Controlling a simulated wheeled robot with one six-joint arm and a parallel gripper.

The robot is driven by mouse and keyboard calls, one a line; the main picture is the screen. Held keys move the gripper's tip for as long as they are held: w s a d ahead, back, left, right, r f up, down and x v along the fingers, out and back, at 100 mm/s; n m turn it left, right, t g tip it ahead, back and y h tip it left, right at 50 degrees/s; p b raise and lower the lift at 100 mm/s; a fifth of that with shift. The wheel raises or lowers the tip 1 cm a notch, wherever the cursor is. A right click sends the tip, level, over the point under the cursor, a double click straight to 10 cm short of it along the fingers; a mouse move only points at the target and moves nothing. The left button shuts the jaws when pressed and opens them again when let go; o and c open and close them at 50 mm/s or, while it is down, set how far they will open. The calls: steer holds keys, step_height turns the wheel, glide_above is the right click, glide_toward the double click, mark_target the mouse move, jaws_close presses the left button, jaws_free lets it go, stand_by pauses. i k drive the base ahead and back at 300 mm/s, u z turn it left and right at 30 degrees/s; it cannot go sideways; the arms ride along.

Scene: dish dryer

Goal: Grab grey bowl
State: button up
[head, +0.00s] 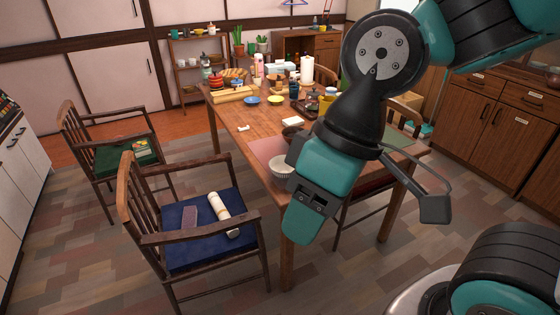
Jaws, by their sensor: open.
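A pale grey-white bowl (280,166) sits upright on a pinkish mat near the front corner of the wooden table. My gripper (308,207) hangs in front of the table, just right of and below the bowl in the picture, and its body is close to the bowl's right edge. The gripper is open and nothing shows in it; its fingertips are hard to make out from this angle. A dark bowl (291,132) stands behind the pale one, partly hidden by my arm.
The wooden table (233,117) carries several dishes, jars and a paper roll (307,69) farther back. A chair with a blue cushion (190,255) stands front left, and one with a green cushion (112,155) behind it. Wooden cabinets (498,125) line the right. Floor at lower left is clear.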

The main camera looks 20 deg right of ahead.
mark_target(278, 166)
steer(key=i, duration=1.3)
